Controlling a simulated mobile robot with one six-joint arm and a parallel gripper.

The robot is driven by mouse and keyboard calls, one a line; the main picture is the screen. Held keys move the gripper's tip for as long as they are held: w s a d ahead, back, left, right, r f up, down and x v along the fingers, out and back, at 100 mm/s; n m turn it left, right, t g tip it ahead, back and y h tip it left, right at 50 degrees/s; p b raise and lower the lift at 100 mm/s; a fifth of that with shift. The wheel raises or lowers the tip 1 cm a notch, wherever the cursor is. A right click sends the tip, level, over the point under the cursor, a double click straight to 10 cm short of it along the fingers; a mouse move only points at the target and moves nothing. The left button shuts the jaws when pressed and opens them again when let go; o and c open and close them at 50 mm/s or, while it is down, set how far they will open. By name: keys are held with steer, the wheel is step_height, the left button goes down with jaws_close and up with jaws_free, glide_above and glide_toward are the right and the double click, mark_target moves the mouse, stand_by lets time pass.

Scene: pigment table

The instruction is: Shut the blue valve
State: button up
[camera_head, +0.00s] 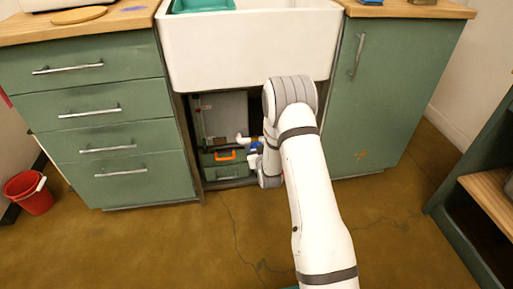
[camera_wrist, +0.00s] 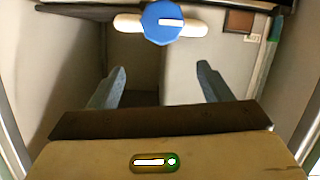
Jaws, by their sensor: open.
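The blue valve (camera_wrist: 165,22) is a round, faceted knob with a white mark on its face and a white piece out to each side. It sits at the top of the wrist view, beyond the fingertips. In the head view a small bit of blue valve (camera_head: 254,147) shows inside the open space under the sink, beside my arm. My gripper (camera_wrist: 162,68) is open and empty, its two fingers wide apart and not touching the valve. In the head view my arm hides most of the gripper.
The white sink (camera_head: 250,45) hangs above the opening. Green drawers (camera_head: 105,125) stand left and a green cupboard door (camera_head: 400,95) right. A case with an orange handle (camera_head: 226,155) lies low inside the opening. A red bucket (camera_head: 35,200) stands on the floor at left.

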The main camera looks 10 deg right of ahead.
step_height(320, 180, down, 6)
steer(key=t, duration=0.3)
steer(key=w+b, duration=0.3)
steer(key=w, duration=0.3)
steer(key=shift+w, duration=0.3)
steer(key=shift+c, duration=0.3)
steer(key=c, duration=0.9)
